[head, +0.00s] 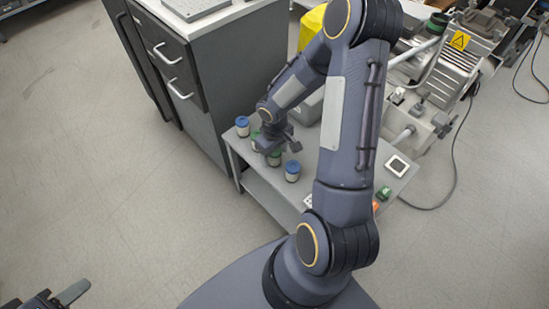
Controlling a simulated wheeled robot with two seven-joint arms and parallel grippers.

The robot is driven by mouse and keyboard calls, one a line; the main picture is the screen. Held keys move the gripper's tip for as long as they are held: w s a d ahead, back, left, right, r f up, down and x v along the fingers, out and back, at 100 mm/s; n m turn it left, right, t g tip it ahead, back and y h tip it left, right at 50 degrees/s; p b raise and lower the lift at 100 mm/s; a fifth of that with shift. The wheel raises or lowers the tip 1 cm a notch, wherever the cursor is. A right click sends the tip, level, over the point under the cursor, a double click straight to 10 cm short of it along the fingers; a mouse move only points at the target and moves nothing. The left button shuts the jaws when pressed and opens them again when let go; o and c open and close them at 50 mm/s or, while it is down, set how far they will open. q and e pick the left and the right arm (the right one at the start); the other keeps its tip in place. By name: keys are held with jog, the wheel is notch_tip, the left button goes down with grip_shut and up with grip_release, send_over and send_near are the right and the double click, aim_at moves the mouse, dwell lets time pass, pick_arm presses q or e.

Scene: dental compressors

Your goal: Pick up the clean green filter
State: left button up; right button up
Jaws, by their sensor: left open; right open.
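Small pale canisters with coloured tops stand on a low grey side table (226,136). One with a green top (275,158) is right at my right gripper (277,147), which points down from above and is open. Whether its fingers are around or just above this canister I cannot tell. Another green top (255,134) shows behind the gripper, partly hidden. Which green filter is clean I cannot tell. My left gripper (58,298) is open and empty at the bottom left corner, far from the table, partly cut off.
Blue-topped canisters stand on either side, one at the back left (242,126) and one in front (292,172). A grey drawer cabinet (190,80) adjoins the table. Compressor machinery (450,75) stands at the right. My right arm hides much of the table. Floor at left is clear.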

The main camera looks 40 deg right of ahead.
jog(key=shift+f, duration=0.75)
jog(key=shift+r, duration=0.1)
jog(key=shift+c, duration=0.4)
jog(key=c, duration=1)
